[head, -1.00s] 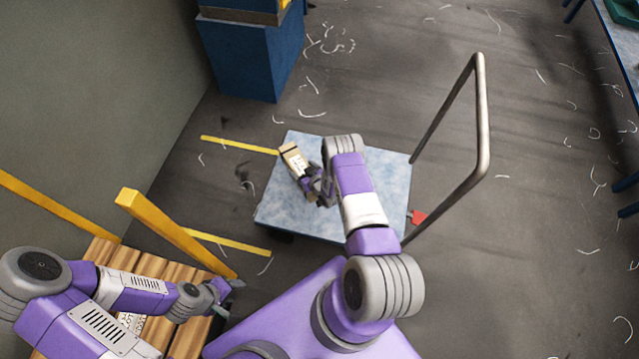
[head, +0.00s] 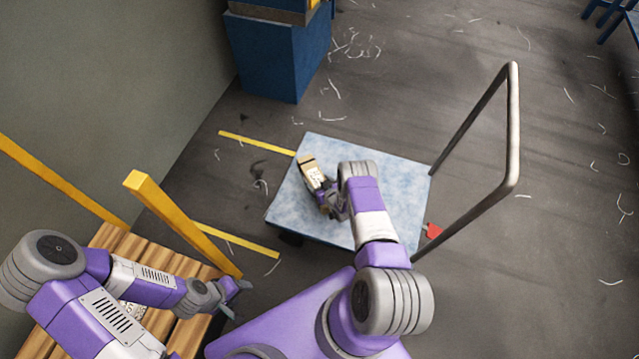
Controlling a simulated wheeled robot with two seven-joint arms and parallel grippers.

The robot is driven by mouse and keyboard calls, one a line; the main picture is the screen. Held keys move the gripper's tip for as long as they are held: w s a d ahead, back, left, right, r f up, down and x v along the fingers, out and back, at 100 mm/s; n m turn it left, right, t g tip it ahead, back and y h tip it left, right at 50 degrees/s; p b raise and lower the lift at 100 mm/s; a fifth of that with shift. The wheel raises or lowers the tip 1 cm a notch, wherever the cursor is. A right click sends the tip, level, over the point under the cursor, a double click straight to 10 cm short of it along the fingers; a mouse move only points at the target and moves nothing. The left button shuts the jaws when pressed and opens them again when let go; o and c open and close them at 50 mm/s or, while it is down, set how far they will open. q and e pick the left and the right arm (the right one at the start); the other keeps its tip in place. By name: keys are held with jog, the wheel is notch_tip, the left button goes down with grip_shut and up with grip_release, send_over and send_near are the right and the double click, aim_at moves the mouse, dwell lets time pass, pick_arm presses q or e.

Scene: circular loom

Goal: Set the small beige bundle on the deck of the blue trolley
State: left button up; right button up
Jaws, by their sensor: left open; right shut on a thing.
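The blue trolley (head: 400,180) stands ahead of me, its pale blue deck flat and its tall metal handle (head: 512,125) on the right side. My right gripper (head: 326,190) is over the left part of the deck, shut on the small beige bundle (head: 309,168). The bundle is tilted in the picture, and I cannot tell whether it touches the deck. My wrist hides part of it. My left gripper (head: 236,298) is open and empty at the right edge of the wooden slatted stand, low on the left.
A slatted wooden stand (head: 110,240) with yellow posts (head: 185,225) is at the lower left. A blue cabinet (head: 280,60) stands behind the trolley by the wall. Yellow floor lines (head: 240,240) and white thread scraps mark the floor. The floor right of the handle is open.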

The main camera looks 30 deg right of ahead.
jog(key=o, duration=1.3)
jog(key=shift+o, duration=0.2)
jog(key=shift+r, duration=0.1)
jog(key=p+v, duration=0.5)
jog(key=v, duration=0.7)
jog(key=shift+a+p, duration=0.1)
jog(key=shift+p, duration=0.2)
jog(key=shift+a+r, duration=0.25)
jog(key=shift+r, duration=0.05)
jog(key=s+a+r+m+g+y, duration=0.1)
jog(key=s+a+r+g+y, duration=0.1)
jog(key=s+a+r+g, duration=0.4)
jog(key=s+a+r+m+g+y, duration=0.1)
jog(key=s+a+r+g+y, duration=0.1)
jog(key=s+a+r+g, duration=0.3)
jog(key=s+a+r, duration=0.2)
jog(key=s+a, duration=0.1)
jog(key=a, duration=0.2)
jog(key=s+a+r, duration=0.2)
jog(key=s+a, duration=0.1)
jog(key=a, duration=0.2)
jog(key=shift+a+r+g+y, duration=0.3)
jog(key=shift+a+g, duration=0.1)
